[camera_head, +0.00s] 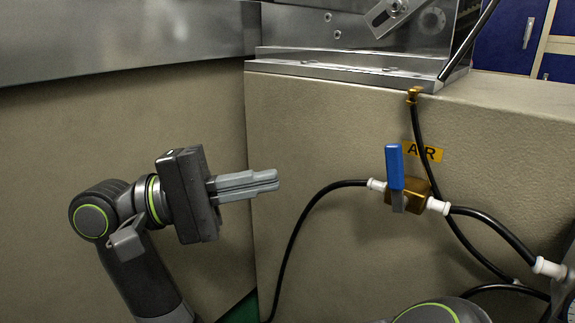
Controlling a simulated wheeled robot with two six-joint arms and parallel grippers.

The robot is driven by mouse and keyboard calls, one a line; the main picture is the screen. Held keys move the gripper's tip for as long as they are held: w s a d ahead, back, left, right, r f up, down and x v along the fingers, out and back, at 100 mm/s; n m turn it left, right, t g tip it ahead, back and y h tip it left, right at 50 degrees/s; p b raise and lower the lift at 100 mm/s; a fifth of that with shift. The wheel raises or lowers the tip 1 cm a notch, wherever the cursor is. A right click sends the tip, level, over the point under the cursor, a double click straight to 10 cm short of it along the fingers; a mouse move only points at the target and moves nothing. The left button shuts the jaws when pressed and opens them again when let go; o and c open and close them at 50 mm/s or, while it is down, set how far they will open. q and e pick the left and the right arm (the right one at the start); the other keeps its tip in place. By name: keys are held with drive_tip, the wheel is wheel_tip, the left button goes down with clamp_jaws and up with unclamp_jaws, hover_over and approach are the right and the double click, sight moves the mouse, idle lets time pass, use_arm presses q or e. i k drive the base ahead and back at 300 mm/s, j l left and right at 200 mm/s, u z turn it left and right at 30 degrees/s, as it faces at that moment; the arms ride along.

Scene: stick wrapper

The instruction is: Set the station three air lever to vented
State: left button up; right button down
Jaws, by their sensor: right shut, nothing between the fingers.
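The air valve (425,192) is a small brass body on the beige machine wall, with white fittings on both sides and black hoses. Its blue lever (394,166) points up, roughly crosswise to the hose line. A yellow label reading AIR (433,153) is behind it, partly covered by the lever and a hose. My right gripper (278,180) is shut and empty. Its grey fingers point right toward the valve, well to the left of the lever and apart from it. My left gripper is not in view.
A black hose (303,220) curves down left of the valve. Another hose (420,130) drops from a brass fitting (413,95) and passes behind the valve. A metal ledge (340,73) runs above.

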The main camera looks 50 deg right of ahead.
sight(394, 153)
drive_tip(key=k, duration=2)
